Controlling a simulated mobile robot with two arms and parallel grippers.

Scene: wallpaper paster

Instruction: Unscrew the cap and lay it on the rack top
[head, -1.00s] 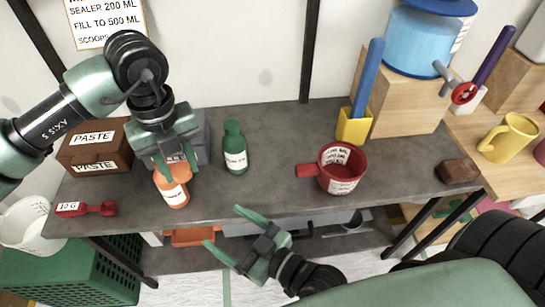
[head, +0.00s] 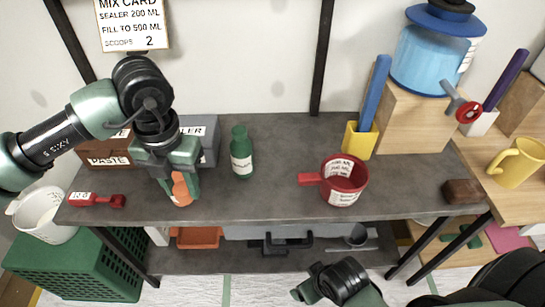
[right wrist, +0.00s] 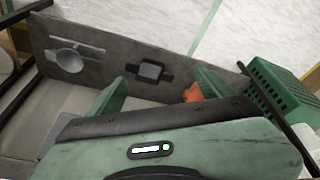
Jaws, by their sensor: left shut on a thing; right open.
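An orange bottle (head: 181,190) stands near the front edge of the rack top (head: 265,190), left of the middle. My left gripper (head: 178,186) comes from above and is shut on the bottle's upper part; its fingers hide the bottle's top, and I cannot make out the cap. A green bottle (head: 241,153) with a white label stands upright to the right of it. My right gripper is low at the bottom of the head view, partly cut off. In the right wrist view the right gripper (right wrist: 163,92) is open and empty, facing the lower shelf (right wrist: 95,50).
A brown paste box (head: 108,158) and a grey box (head: 208,140) stand behind the left gripper. A red measuring cup (head: 345,180) and a brown block (head: 462,191) are to the right. Bare rack top lies between.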

